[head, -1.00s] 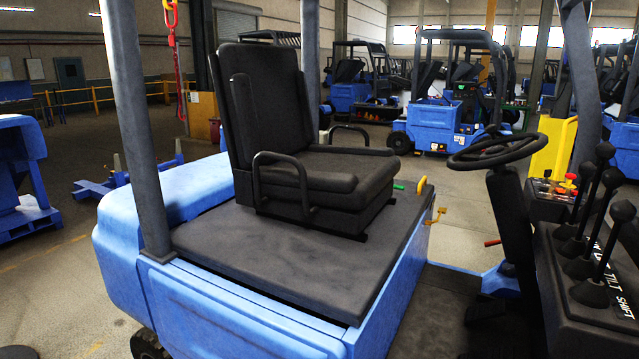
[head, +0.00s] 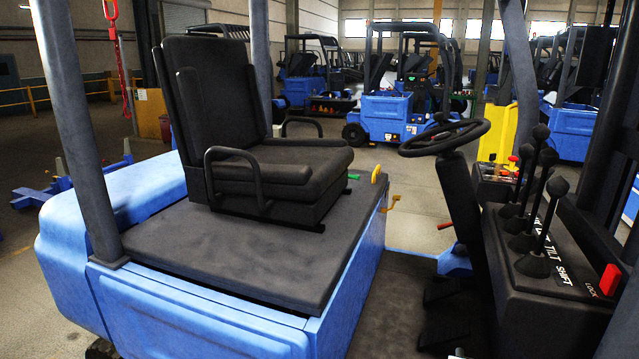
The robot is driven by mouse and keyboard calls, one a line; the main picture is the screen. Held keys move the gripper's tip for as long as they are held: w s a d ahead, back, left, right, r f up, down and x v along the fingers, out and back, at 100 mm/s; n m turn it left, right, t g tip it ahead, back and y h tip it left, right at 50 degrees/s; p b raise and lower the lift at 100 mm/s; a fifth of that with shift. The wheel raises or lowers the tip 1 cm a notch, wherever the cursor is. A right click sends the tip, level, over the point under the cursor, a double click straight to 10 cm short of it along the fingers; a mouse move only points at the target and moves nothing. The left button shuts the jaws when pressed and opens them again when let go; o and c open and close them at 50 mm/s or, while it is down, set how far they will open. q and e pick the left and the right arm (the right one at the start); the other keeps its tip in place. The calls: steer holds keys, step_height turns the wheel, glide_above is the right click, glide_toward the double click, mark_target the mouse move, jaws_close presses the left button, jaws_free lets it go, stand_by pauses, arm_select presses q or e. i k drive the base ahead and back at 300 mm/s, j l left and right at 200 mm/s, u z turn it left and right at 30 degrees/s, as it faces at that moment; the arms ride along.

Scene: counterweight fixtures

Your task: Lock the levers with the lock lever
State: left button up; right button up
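Several black levers with round knobs (head: 546,205) stand upright in a row on the black console at the right of the head view. White lettering beside them reads TILT and SHIFT, with more text partly hidden behind the levers. A small red lever (head: 609,280) sits at the console's near right end, next to the word LOCK; it looks upright. Neither of my grippers is in view.
A black seat (head: 240,130) stands on the blue forklift body (head: 190,310), left of the console. A steering wheel (head: 444,138) stands between seat and levers. Dark posts (head: 78,130) frame the cab. Other blue forklifts (head: 390,115) stand behind.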

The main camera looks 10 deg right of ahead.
mark_target(610, 278)
steer(key=z, duration=1.45)
